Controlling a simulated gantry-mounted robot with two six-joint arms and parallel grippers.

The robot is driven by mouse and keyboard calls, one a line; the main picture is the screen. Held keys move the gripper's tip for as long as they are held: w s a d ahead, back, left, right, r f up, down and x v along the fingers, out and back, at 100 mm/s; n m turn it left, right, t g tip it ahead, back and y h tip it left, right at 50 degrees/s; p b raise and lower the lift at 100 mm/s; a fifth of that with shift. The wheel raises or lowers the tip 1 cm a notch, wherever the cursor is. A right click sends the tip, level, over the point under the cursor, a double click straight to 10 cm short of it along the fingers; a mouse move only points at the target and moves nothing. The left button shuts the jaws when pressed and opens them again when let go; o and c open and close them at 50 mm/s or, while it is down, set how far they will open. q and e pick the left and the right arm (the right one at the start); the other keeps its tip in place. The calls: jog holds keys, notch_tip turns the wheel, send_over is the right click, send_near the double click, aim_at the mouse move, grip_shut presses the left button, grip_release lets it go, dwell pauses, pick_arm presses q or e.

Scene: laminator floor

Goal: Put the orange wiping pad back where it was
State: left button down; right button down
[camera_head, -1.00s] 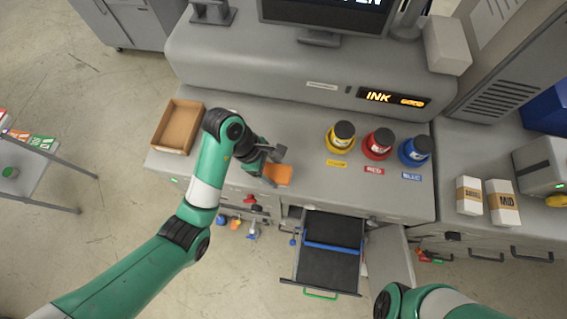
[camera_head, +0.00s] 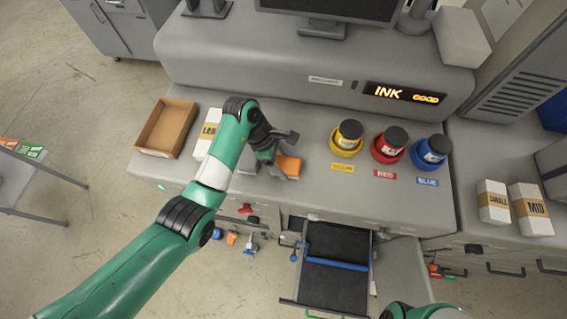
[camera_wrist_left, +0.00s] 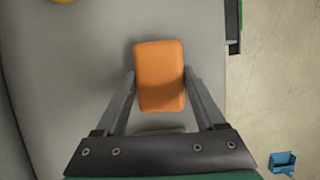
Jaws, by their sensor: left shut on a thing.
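The orange wiping pad (camera_head: 289,166) is at the left gripper's tips, over the grey counter (camera_head: 310,190) left of the yellow label. In the left wrist view the pad (camera_wrist_left: 159,76) sits between the two fingers, which press on its left and right sides. My left gripper (camera_head: 280,160) is shut on the pad. I cannot tell whether the pad touches the counter. My right gripper is out of view; only part of my right arm shows at the bottom edge.
An empty brown tray (camera_head: 167,128) and a white box (camera_head: 207,133) are at left. An open drawer (camera_head: 335,270) juts out below the counter.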

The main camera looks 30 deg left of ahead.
pick_arm(q)
jog(key=shift+f, duration=0.35)
jog(key=shift+f, duration=0.1)
jog(key=shift+f, duration=0.1)
grip_release()
